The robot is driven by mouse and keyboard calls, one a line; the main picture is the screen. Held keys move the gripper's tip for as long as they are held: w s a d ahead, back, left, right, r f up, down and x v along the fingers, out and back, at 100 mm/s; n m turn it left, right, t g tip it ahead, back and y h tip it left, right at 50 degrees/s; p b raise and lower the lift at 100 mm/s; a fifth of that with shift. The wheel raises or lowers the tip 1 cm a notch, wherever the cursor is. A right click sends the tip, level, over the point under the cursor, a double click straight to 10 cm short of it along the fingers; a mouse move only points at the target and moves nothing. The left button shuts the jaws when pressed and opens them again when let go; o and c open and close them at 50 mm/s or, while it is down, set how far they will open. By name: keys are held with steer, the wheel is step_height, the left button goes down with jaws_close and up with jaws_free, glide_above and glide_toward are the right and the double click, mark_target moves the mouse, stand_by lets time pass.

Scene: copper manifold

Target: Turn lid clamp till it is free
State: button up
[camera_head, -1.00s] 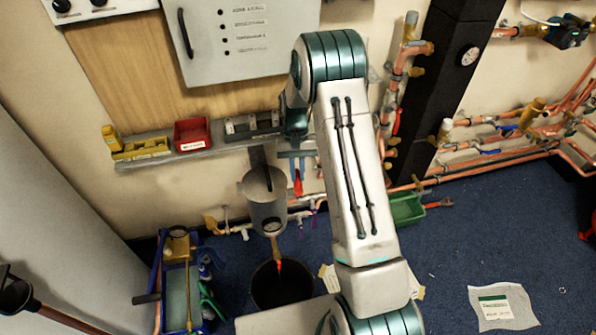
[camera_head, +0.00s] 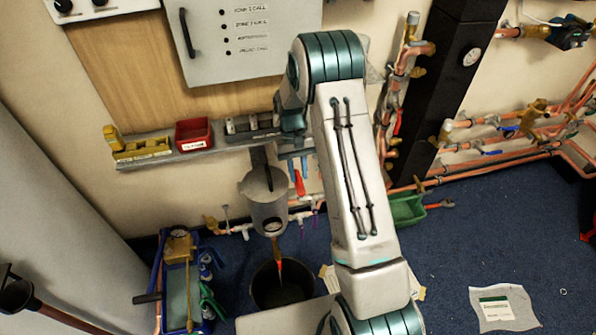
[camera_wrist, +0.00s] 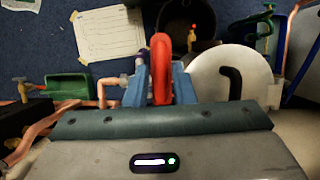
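A red handle (camera_wrist: 160,68), which looks like the lid clamp, stands on edge between the two blue fingers of my gripper (camera_wrist: 158,88) in the wrist view. The fingers lie close on both sides; I cannot tell whether they press on it. The red handle also shows in the head view (camera_head: 299,184), below my gripper (camera_head: 297,165) and just right of the grey canister (camera_head: 267,212). The canister's pale round lid (camera_wrist: 204,75), with a dark handle, lies right of the fingers in the wrist view. My gripper's palm hides the clamp's lower part.
A shelf (camera_head: 205,148) with a red bin (camera_head: 194,133) runs along the wall behind. A black bucket (camera_head: 282,288) stands on the floor below the canister. Copper pipes (camera_head: 480,155) and a green tray (camera_head: 407,209) lie to the right. A blue crate (camera_head: 207,317) stands lower left.

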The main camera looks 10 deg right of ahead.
steer(key=shift+o, duration=0.4)
steer(key=v, duration=1.3)
steer(key=shift+w+r, duration=0.15)
steer(key=shift+r, duration=0.2)
